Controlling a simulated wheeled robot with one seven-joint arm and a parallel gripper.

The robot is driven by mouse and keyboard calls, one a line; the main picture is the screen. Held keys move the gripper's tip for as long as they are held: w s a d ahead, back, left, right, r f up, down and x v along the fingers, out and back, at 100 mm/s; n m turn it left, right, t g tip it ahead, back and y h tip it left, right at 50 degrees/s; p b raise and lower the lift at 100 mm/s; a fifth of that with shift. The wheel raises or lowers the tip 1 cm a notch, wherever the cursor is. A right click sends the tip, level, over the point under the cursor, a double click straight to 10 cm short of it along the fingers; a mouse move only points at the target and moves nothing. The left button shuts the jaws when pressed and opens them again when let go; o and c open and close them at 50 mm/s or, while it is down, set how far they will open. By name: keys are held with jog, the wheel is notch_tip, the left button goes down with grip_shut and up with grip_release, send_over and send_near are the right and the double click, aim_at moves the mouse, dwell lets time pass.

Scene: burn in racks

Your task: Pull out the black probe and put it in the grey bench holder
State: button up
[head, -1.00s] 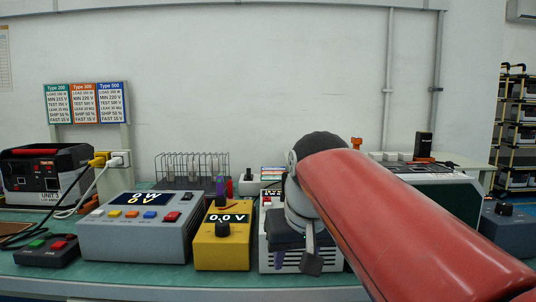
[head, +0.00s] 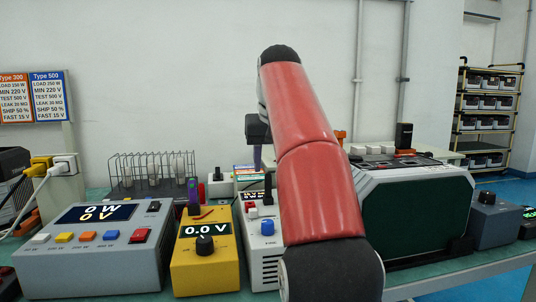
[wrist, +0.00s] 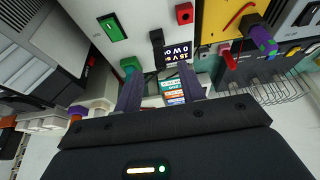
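My gripper (head: 257,158) points down behind the white instrument in the head view. Its purple fingers are apart with nothing between them in the wrist view (wrist: 160,92). A slim black upright piece, which looks like the black probe (head: 268,187), stands in the white instrument (head: 264,255), just right of and in front of the fingers. In the wrist view this black piece (wrist: 157,38) is ahead of the fingers, apart from them. A small light grey block (head: 219,189) with a black top stands left of the gripper; I cannot tell whether it is the holder.
The yellow meter (head: 206,262) carries a purple upright part (head: 193,192), with a red piece (head: 201,191) near it. A grey power unit (head: 95,265) is left, a large green-faced case (head: 420,220) right. A wire rack (head: 150,175) stands behind. Coloured cards (head: 248,170) lie near the fingers.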

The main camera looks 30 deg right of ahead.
aim_at(269, 175)
jog(key=b+x, duration=0.2)
jog(key=x, duration=0.4)
grip_shut()
dwell(0.4)
